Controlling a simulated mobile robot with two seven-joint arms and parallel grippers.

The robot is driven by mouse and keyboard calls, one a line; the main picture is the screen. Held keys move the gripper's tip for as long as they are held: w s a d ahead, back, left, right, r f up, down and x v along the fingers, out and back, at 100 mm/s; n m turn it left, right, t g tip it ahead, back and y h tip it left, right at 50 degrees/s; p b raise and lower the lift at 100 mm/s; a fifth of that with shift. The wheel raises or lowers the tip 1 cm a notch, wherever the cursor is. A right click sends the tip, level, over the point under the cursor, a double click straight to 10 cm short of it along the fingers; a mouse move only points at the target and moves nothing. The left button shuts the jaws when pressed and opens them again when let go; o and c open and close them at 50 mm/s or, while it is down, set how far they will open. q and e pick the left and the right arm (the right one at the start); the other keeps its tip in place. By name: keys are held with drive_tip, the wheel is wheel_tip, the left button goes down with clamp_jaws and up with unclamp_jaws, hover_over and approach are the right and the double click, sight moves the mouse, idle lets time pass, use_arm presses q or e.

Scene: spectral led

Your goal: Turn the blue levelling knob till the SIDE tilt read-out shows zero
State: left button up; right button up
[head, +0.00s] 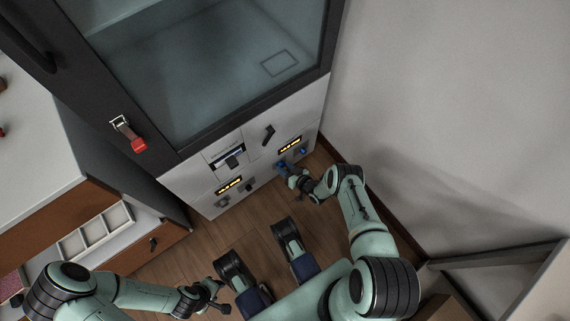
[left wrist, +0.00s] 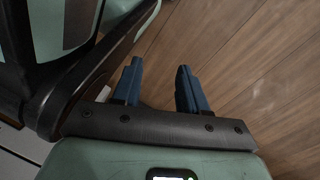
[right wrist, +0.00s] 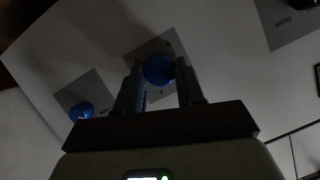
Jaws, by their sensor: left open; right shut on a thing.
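My right gripper (head: 284,168) is at the lower front of the white cabinet panel (head: 210,208). In the right wrist view, its fingers (right wrist: 162,88) are shut on a round blue knob (right wrist: 159,69). A second blue knob (right wrist: 81,111) sits apart on a grey patch to the left; a blue knob also shows beside the gripper in the head view (head: 303,151). Two amber read-outs, one above the gripper (head: 290,146) and one further left (head: 229,185), are too small to read. My left gripper (head: 215,296) is open and empty, low over the floor; its fingers show apart in its wrist view (left wrist: 160,88).
A black lever handle (head: 268,134) sits on the panel. At left stands a counter with an open drawer tray (head: 92,230). A wall rises close on the right.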

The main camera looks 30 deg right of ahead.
idle(0.3)
drive_tip(key=o, duration=1)
drive_tip(key=shift+o, duration=0.2)
drive_tip(key=shift+s, duration=0.1)
use_arm(q)
drive_tip(key=w+d+r+t+p, duration=0.1)
drive_tip(key=w+r+t+p, duration=0.2)
drive_tip(key=w+r+p, duration=0.2)
wheel_tip(320, 180, up, 3)
drive_tip(key=w, duration=0.3)
drive_tip(key=shift+d, duration=0.35)
use_arm(e)
drive_tip(key=v, duration=1.3)
use_arm(q)
drive_tip(key=shift+s+f, duration=0.1)
use_arm(e)
drive_tip(key=shift+s, duration=0.15)
